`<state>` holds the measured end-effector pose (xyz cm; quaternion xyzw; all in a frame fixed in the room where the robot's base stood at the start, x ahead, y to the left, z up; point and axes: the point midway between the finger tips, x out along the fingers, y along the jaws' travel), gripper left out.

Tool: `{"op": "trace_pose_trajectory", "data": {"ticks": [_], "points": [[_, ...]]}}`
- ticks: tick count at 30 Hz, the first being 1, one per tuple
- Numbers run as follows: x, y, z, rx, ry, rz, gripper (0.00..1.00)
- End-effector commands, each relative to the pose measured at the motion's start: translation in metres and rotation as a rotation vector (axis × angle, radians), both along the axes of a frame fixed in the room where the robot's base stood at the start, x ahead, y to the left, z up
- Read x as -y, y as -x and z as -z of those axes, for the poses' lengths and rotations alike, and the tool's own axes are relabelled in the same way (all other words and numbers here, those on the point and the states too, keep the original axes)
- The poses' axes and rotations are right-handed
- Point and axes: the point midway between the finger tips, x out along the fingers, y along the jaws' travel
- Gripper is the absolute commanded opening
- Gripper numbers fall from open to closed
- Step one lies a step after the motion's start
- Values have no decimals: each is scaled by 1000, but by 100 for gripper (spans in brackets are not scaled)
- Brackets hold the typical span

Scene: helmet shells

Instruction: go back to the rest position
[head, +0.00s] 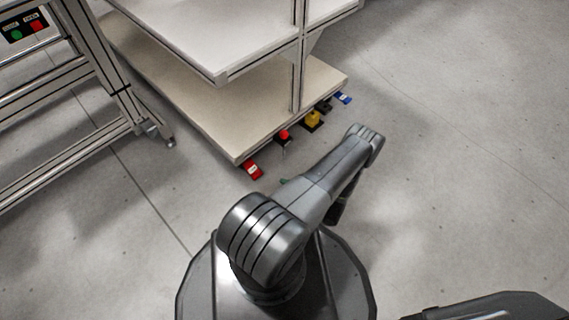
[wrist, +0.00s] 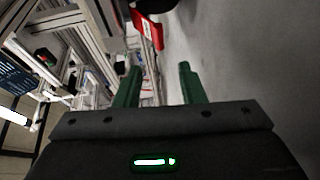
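My gripper (wrist: 160,80) shows in the wrist view with its two green fingers apart. The gap between them is empty, and a bright green light glows on the dark gripper body. In the head view my grey arm reaches forward and right over the floor. The gripper there is mostly hidden behind the arm. Only a small green bit shows beside the arm link, close to the cart's lower front corner.
A two-level shelf cart (head: 185,85) stands ahead, with red, yellow and blue pedals (head: 252,170) at its lower edge. A metal frame with a button box (head: 24,27) stands at left. The floor (head: 470,150) on the right is clear.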

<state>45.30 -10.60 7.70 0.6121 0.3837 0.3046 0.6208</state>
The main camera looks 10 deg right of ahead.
Motion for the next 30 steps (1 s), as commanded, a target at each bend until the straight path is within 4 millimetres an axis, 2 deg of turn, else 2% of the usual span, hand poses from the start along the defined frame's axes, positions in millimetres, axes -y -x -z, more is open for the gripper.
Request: {"op": "trace_pose_trajectory", "data": {"ticks": [8, 13, 30], "points": [[-1, -1, 0, 0, 0, -1, 36], [-10, -6, 2, 1, 0, -3, 36], [-76, -45, 11, -1, 2, -6, 36]]}}
